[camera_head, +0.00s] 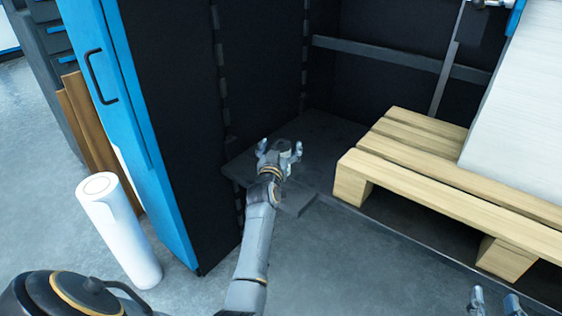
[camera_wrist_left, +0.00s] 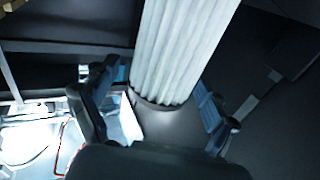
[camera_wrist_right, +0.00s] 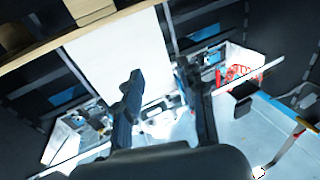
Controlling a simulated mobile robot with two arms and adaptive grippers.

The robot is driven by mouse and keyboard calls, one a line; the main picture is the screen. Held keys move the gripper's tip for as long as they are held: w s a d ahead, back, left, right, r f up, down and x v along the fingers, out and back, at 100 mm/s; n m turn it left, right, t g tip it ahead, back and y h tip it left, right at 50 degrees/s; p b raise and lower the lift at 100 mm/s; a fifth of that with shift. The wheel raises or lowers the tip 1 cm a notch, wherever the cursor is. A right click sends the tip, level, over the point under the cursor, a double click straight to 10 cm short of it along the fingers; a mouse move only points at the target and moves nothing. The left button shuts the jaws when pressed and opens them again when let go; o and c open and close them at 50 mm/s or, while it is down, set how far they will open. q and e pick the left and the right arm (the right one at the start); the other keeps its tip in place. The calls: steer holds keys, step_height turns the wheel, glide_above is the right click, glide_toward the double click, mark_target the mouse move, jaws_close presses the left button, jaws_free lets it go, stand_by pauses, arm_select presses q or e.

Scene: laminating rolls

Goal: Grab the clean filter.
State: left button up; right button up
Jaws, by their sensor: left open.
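A white pleated cylinder, the clean filter (camera_wrist_left: 185,45), stands out large in the left wrist view, with a dark end cap at its near end. My left gripper (camera_wrist_left: 160,105) is open, with one finger on each side of the filter's near end. I cannot tell whether the fingers touch it. In the head view my left gripper (camera_head: 280,147) is over a dark shelf, and the pleated filter cannot be made out there. My right gripper (camera_head: 495,300) is at the bottom right of the head view. It is open and empty in the right wrist view (camera_wrist_right: 163,95).
A wooden pallet (camera_head: 440,195) with a large white stack (camera_head: 520,110) stands on the right. A blue cabinet door (camera_head: 130,110) with a handle is on the left. A white roll (camera_head: 120,235) stands on the floor beside it.

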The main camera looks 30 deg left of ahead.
arm_select(q)
steer(key=c, duration=1.5)
steer(key=shift+r, duration=0.1)
